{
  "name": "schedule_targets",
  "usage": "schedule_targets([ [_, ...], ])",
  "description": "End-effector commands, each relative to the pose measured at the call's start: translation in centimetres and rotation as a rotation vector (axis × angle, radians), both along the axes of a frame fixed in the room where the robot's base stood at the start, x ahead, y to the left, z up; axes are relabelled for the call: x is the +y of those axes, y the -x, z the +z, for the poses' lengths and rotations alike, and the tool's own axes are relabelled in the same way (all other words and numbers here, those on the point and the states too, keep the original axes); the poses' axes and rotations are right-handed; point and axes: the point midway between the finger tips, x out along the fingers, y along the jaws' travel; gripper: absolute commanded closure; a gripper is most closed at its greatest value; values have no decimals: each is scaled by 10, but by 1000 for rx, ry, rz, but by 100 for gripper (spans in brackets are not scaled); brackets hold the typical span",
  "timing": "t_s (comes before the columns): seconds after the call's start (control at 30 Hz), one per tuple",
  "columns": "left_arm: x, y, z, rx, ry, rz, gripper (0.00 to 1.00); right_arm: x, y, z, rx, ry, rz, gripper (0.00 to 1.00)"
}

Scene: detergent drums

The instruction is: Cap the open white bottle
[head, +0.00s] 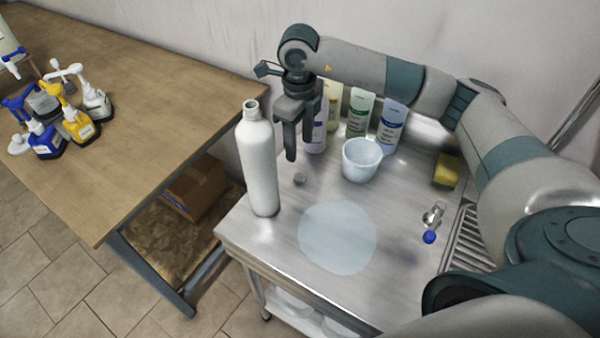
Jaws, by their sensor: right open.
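The open white bottle (260,165) stands upright near the left edge of the steel table, its bare neck uncovered at the top. A small grey round piece (300,179) lies on the steel just right of the bottle; it may be the cap, but it is too small to be sure. My right gripper (301,140) points down, open and empty, right of the bottle and above and behind the grey piece. It appears apart from both. My left gripper is not in view.
A white tub (361,160) and several standing bottles (392,127) are behind and right of the gripper. A yellow sponge (446,170) and a blue-tipped spigot (432,222) are further right. A pale round disc (337,238) marks the clear front. A wooden table (150,90) holds pump bottles.

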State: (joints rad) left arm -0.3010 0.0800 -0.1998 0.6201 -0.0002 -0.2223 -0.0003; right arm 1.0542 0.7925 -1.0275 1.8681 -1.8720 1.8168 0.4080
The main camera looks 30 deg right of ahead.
Motion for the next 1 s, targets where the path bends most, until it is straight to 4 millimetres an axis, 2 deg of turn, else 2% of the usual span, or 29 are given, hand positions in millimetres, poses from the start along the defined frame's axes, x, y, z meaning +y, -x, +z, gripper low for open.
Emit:
schedule_targets([
  [0.1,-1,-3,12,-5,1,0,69,0,1,-19,4,0,-1,52],
  [0.3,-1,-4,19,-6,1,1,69,0,0,-43,1,0,-1,52],
  [0.77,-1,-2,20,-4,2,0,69,0,0,-49,0,0,0,52],
  [1.0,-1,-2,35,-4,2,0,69,3,5,-62,4,1,0,52],
])
